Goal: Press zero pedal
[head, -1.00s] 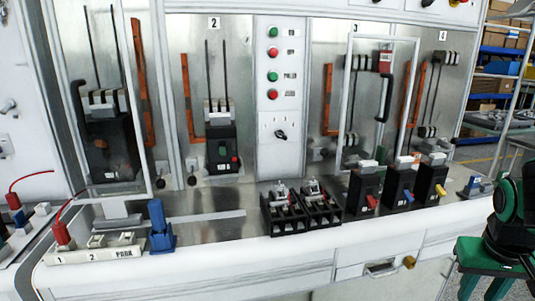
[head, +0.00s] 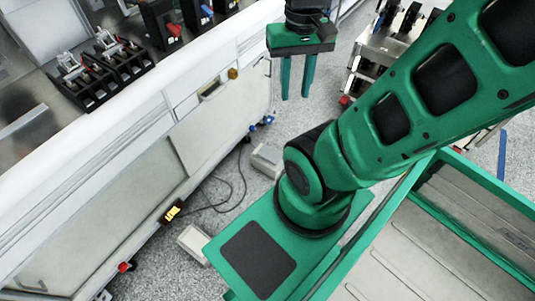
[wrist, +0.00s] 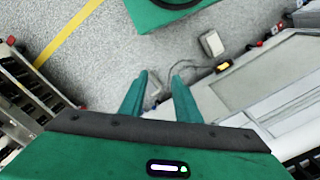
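Two light grey, box-like pedals sit on the speckled floor by the cabinet in the head view. The nearer pedal (head: 194,243) is beside my green base, which hides part of it. No label naming either one as zero is readable. In the wrist view one pedal (wrist: 211,43) shows at upper right. My gripper (head: 297,95) points down, well above the floor, its two green fingers apart and empty. The fingers also show in the wrist view (wrist: 160,76).
The white cabinet (head: 130,240) runs along the left, with a small yellow display (head: 172,211) at its lower edge. Black breaker units (head: 105,68) stand on its top. A wheeled cart (head: 385,45) stands at the upper right. Speckled floor lies between cabinet and base.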

